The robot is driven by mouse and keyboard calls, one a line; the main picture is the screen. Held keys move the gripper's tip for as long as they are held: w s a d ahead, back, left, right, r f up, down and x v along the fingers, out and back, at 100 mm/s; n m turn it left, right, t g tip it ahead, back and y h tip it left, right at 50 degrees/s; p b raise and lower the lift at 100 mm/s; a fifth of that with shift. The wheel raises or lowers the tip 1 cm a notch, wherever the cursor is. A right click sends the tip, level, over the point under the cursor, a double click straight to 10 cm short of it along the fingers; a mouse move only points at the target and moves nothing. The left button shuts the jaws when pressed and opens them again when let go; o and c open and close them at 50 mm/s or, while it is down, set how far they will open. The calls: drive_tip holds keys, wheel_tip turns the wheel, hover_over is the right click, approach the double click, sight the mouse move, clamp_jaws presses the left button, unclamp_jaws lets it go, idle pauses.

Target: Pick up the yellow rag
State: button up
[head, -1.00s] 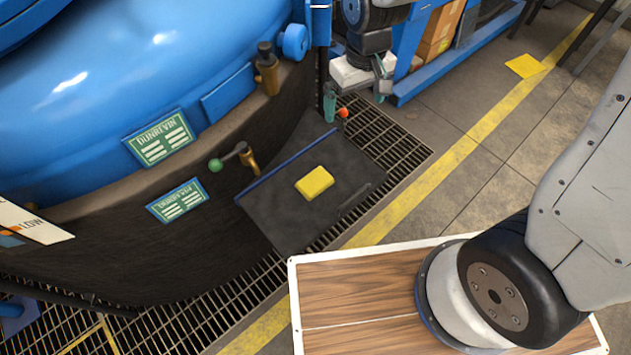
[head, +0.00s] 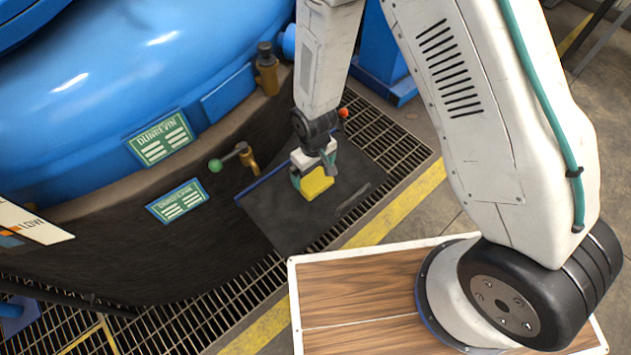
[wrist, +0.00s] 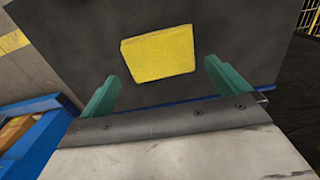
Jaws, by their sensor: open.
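The yellow rag (head: 318,183) lies as a folded block on a dark flat plate (head: 275,215) beside the blue furnace. It also shows in the wrist view (wrist: 158,54), slightly tilted, on the dark surface. My gripper (head: 314,178) is over the plate at the rag, and its body hides the rag's far part in the head view. In the wrist view my gripper (wrist: 160,85) has its two green fingers spread wide. The rag lies ahead of the fingertips, roughly centred between them, and I see no contact.
The blue furnace (head: 150,90) curves along the left, with a brass valve (head: 248,158) with a green knob near the plate. An orange knob (head: 343,113) stands at the plate's far corner. A blue frame (wrist: 35,125) shows left in the wrist view.

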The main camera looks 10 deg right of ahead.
sight(315, 181)
drive_tip(key=shift+s+f, duration=0.15)
drive_tip(key=shift+f, duration=1.8)
drive_tip(key=c, duration=0.7)
drive_tip(key=shift+r, duration=0.1)
drive_tip(key=shift+r, duration=0.45)
drive_tip(key=r, duration=0.2)
drive_tip(key=shift+s+r, duration=0.35)
drive_tip(key=s+a, duration=0.1)
drive_tip(key=s, duration=0.3)
drive_tip(key=s+a, duration=0.2)
drive_tip(key=s, duration=0.3)
drive_tip(key=s+a+r, duration=0.1)
drive_tip(key=s+a, duration=0.1)
drive_tip(key=s, duration=0.2)
drive_tip(key=shift+s+a+r, duration=0.1)
drive_tip(key=shift+s+a, duration=0.1)
drive_tip(key=shift+a, duration=0.05)
drive_tip(key=shift+s+a, duration=0.15)
drive_tip(key=shift+s, duration=0.25)
